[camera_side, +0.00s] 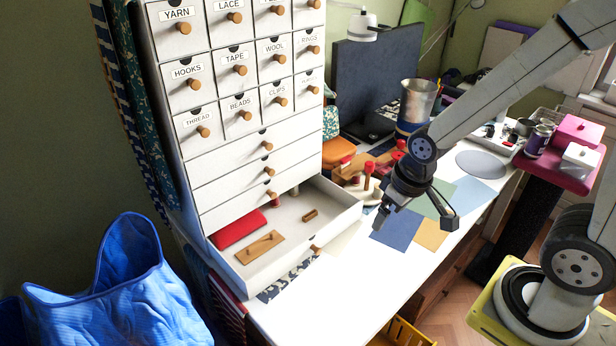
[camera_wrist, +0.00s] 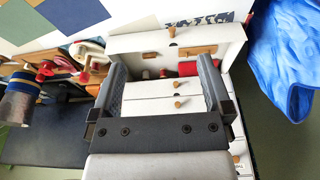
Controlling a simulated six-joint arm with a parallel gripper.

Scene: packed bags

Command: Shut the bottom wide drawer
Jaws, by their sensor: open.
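The bottom wide drawer stands pulled out from the white cabinet; its front (camera_side: 330,262) juts over the desk in the side view. It has a small wooden knob (camera_side: 316,250). Inside lie a red roll (camera_side: 238,230), a wooden piece (camera_side: 260,247), a small wooden block (camera_side: 310,215) and some spools. My gripper (camera_side: 415,212) is open and empty, above the desk to the right of the drawer, apart from it. In the wrist view the drawer front (camera_wrist: 205,40) and knob (camera_wrist: 172,32) lie beyond my spread fingers (camera_wrist: 161,72).
The cabinet's closed wide drawers (camera_side: 240,165) and labelled small drawers (camera_side: 187,82) rise above. Spools on a wooden rack (camera_side: 362,172) stand right of the open drawer. Coloured sheets (camera_side: 398,228) lie flat on the desk. A blue bag (camera_side: 115,275) is at left.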

